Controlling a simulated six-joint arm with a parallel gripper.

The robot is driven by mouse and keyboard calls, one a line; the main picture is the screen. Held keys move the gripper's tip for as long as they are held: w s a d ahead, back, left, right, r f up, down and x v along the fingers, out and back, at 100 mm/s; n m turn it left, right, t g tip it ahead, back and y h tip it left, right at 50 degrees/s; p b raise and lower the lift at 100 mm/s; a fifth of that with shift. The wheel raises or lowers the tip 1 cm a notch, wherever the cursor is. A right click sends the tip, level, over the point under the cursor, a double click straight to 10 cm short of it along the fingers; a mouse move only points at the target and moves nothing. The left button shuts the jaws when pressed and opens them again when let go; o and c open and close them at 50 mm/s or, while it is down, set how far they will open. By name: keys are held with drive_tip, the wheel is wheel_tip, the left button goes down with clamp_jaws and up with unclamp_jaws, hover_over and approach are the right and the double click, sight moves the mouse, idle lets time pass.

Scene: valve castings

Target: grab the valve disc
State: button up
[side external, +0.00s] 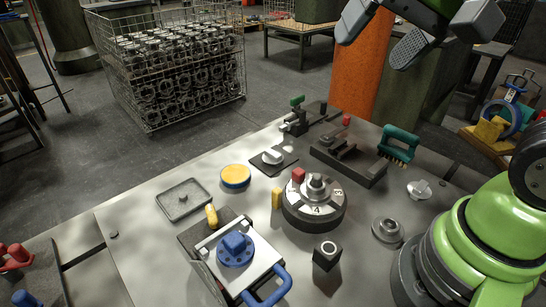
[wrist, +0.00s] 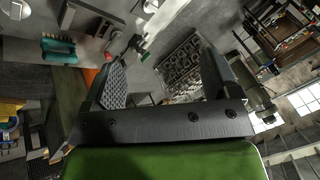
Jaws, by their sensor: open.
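Two small metal pieces lie on the right of the bench, and I cannot tell for sure which is the valve disc. One is a round grey disc with a raised hub (side external: 388,230), beside the green arm base. The other is a pale disc-like piece with a stem (side external: 419,189), farther back. My gripper (side external: 385,38) is high at the top of the side view, well above and behind both, touching neither. In the wrist view my gripper (wrist: 160,60) has its two fingers wide apart, with nothing held between them.
A round numbered fixture (side external: 314,210), a black block (side external: 327,256) and a blue-handled fixture (side external: 238,262) stand on the bench. A teal brush (side external: 399,143) lies behind the metal pieces. A wire basket of castings (side external: 170,62) stands on the floor behind.

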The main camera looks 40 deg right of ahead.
drive_tip(key=w+d+f+m+g, duration=0.15)
drive_tip(key=w+f+m, duration=0.25)
drive_tip(key=w, duration=0.6)
drive_tip(key=m+g+h, duration=0.2)
drive_tip(key=m+g, duration=0.1)
drive_tip(key=m, duration=0.2)
approach(273, 153)
drive_tip(key=shift+m, duration=0.6)
drive_tip(key=f, duration=0.4)
drive_tip(key=shift+w+d, duration=0.15)
drive_tip(key=shift+d, duration=0.1)
drive_tip(key=f, duration=0.4)
drive_tip(key=w+f, duration=0.1)
drive_tip(key=shift+d+f, duration=0.15)
drive_tip(key=shift+f, duration=0.25)
drive_tip(key=c, duration=1.1)
